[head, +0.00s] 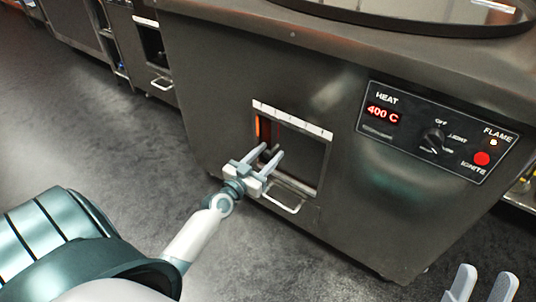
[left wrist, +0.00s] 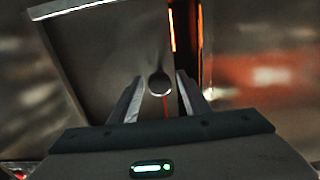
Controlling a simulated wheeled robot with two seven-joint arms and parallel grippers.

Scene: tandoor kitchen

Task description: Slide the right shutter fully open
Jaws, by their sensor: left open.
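The right shutter (head: 302,158) is a dark metal plate in the opening on the stove front, under a white marked strip (head: 291,119). An orange glow shows in a narrow gap at the opening's left side. In the left wrist view the shutter plate (left wrist: 110,50) fills the upper middle, with a round knob (left wrist: 159,84) on it. My left gripper (head: 271,150) is open at the shutter, its fingers on either side of the knob, with gaps visible beside it. Whether the fingertips reach past the knob is unclear. My right gripper (head: 486,275) is open and empty at the lower right.
A light handle (head: 281,202) sticks out just below the opening. A control panel (head: 434,131) with a dial and red button is to the right, reading 400 C. Another unit with a handle (head: 161,83) stands at the back left. The floor at left is clear.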

